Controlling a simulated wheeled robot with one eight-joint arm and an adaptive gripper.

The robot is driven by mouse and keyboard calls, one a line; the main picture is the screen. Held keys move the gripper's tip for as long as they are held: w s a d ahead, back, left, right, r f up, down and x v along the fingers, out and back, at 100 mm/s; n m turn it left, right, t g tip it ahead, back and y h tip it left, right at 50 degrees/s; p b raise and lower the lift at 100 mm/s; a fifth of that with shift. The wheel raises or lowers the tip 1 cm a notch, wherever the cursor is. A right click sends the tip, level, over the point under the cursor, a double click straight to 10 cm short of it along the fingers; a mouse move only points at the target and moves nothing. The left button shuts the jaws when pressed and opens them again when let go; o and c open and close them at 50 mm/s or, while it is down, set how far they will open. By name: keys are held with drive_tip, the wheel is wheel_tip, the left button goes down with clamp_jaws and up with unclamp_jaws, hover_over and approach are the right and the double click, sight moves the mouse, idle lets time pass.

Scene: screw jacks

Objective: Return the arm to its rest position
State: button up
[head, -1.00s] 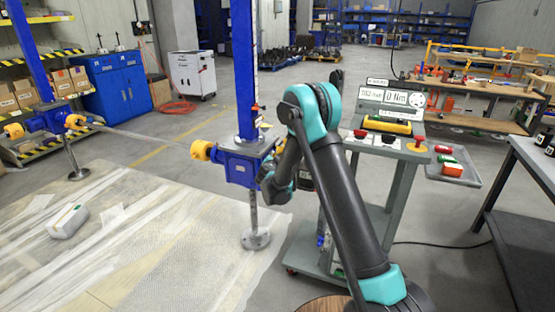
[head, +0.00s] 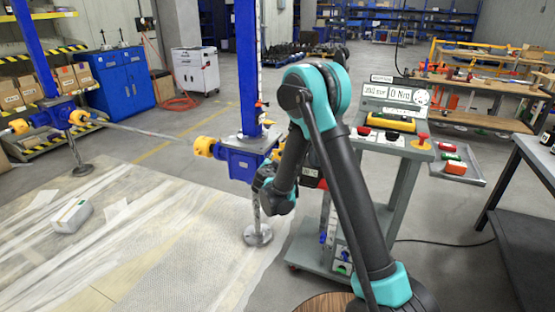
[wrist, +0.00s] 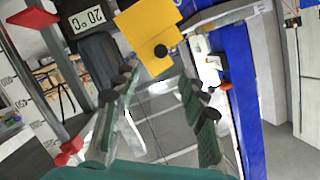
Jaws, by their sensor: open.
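My arm (head: 345,175) stands bent in the head view, its elbow high and its forearm reaching down to the left. My gripper (wrist: 160,92) is open and empty in the wrist view, with its two green-padded fingers spread apart. In the head view, the end of the arm is by the near blue screw jack (head: 240,158), in front of its right side. The gripper's fingers are hard to make out there. In the wrist view, a blue column (wrist: 245,85) and a yellow panel (wrist: 150,35) show beyond the fingers.
A grey trolley (head: 392,175) with a display reading 0 Nm and a yellow tool stands just right of the arm. A dark table (head: 520,215) is at the right. A white box (head: 70,215) lies on the floor sheet. A second jack (head: 55,115) stands at the left.

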drive_tip(key=s+d+r+n+g+h, duration=0.1)
drive_tip(key=s+d+r+g, duration=0.15)
drive_tip(key=s+d, duration=0.6)
drive_tip(key=s+d+r+n+g+h, duration=0.1)
drive_tip(key=s+d+g, duration=0.3)
drive_tip(key=d, duration=0.8)
drive_tip(key=s+d+f+n+g+y, duration=0.1)
drive_tip(key=s+f+n, duration=0.1)
drive_tip(key=s, duration=0.7)
drive_tip(key=s+d+f+n+g+y, duration=0.1)
drive_tip(key=s+d+n+g, duration=0.1)
drive_tip(key=s, duration=0.8)
drive_tip(key=s+d+f+n+g+y, duration=0.1)
drive_tip(key=s+d+f+n, duration=0.1)
drive_tip(key=s, duration=0.7)
drive_tip(key=shift+s+f+y, duration=0.3)
drive_tip(key=shift+f+y, duration=0.05)
drive_tip(key=shift+y, duration=0.05)
drive_tip(key=shift+d, duration=0.1)
